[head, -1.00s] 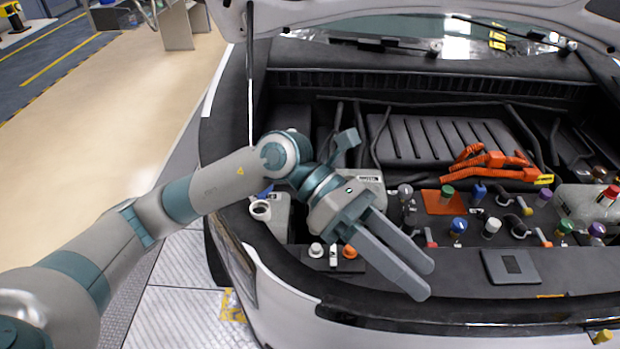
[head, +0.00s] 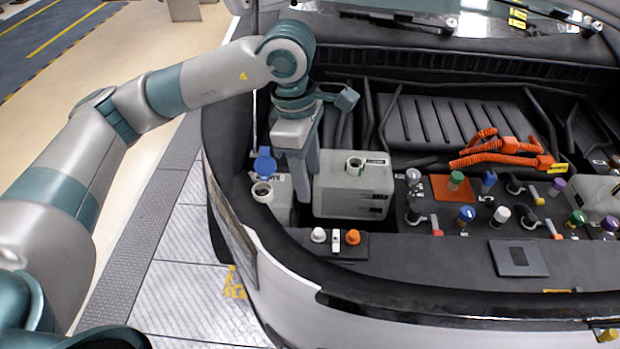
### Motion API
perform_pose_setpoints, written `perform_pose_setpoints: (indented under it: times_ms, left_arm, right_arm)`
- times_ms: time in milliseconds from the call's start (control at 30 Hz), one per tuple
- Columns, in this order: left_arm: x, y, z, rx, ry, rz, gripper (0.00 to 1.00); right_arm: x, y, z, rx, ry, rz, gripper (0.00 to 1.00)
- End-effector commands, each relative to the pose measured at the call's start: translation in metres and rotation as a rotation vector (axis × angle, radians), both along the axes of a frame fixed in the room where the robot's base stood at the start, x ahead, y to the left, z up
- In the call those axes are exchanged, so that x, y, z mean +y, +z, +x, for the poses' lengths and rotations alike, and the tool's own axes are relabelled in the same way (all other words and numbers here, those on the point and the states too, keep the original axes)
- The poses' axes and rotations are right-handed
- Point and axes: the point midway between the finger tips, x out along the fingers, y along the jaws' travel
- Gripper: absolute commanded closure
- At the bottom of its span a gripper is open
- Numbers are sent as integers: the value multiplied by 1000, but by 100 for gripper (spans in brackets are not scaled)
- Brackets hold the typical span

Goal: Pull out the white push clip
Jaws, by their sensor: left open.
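A small dark block at the front left of the engine bay carries a white round-headed clip (head: 318,235), an orange one (head: 353,237) at its right, and a small white tab (head: 336,237) between them. My left gripper (head: 303,190) points down, behind and above the block, between the two white reservoirs. Its fingers are seen nearly edge-on, one largely covering the other. It is open, with nothing seen in it, and apart from the white clip. My right gripper is out of view.
A small reservoir (head: 280,209) with a raised blue cap (head: 265,162) stands left of the gripper. A larger reservoir (head: 350,196) stands right of it. Several coloured caps, including a white one (head: 501,214), stand farther right. The front ledge (head: 420,258) is mostly bare.

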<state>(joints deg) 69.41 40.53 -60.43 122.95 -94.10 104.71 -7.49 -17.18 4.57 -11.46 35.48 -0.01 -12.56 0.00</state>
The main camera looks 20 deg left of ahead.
Motion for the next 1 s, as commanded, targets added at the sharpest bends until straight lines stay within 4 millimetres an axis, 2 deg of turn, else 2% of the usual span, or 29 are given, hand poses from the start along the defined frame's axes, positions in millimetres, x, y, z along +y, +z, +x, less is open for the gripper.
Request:
perform_pose_setpoints:
  times_ms: [167,367,1000]
  left_arm:
    - [-1,-5,0,1,0,-1,52]
    - [-3,-21,0,3,1,-1,52]
    - [-15,-121,-1,6,0,-3,52]
  right_arm:
    - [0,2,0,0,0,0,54]
    - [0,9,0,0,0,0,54]
    - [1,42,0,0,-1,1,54]
